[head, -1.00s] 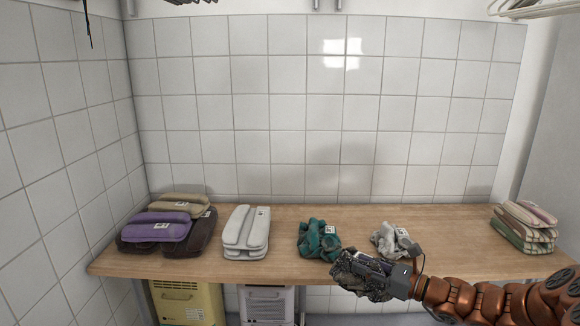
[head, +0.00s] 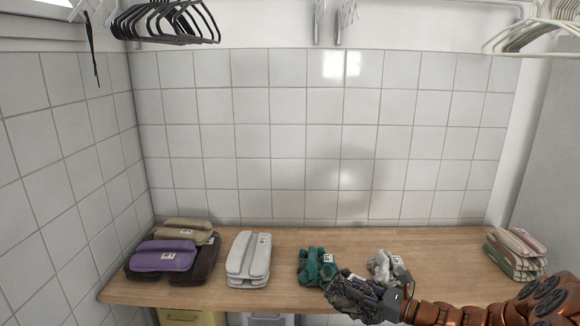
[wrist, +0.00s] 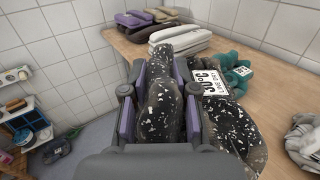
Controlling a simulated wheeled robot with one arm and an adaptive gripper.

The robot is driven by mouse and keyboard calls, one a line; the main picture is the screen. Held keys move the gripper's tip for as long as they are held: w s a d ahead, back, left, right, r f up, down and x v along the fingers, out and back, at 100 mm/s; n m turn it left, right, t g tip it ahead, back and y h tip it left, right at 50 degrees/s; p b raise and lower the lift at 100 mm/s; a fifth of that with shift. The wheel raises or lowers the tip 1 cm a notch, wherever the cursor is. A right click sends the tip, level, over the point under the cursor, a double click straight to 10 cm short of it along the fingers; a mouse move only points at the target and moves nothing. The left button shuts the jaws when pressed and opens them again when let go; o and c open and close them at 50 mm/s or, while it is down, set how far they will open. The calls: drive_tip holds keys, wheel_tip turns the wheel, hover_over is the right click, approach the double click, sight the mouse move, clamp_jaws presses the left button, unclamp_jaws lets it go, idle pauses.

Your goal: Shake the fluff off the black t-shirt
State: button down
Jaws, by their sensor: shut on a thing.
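The black t-shirt (head: 348,299) is crumpled and hangs in my gripper (head: 378,301) at the front edge of the table. In the wrist view the black t-shirt (wrist: 162,112) is pinched between the two purple-padded fingers of my gripper (wrist: 158,95). White flecks of fluff dot its dark cloth, and a white label reading 30°C (wrist: 210,83) shows on its right side. Its underside is hidden.
The wooden table (head: 290,243) bears a crumpled teal garment (head: 316,268), a crumpled grey garment (head: 384,267), folded white pieces (head: 249,261), a purple and dark stack (head: 165,256) and a striped stack (head: 516,252). Black hangers (head: 165,22) and white hangers (head: 530,35) hang above.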

wheel_tip(320, 180, up, 6)
drive_tip(key=shift+r, duration=0.25)
wheel_tip(320, 180, down, 6)
drive_tip(key=shift+f, duration=0.25)
wheel_tip(320, 180, up, 6)
drive_tip(key=shift+r, duration=0.25)
drive_tip(key=shift+f, duration=3.25)
drive_tip(key=shift+r, duration=0.1)
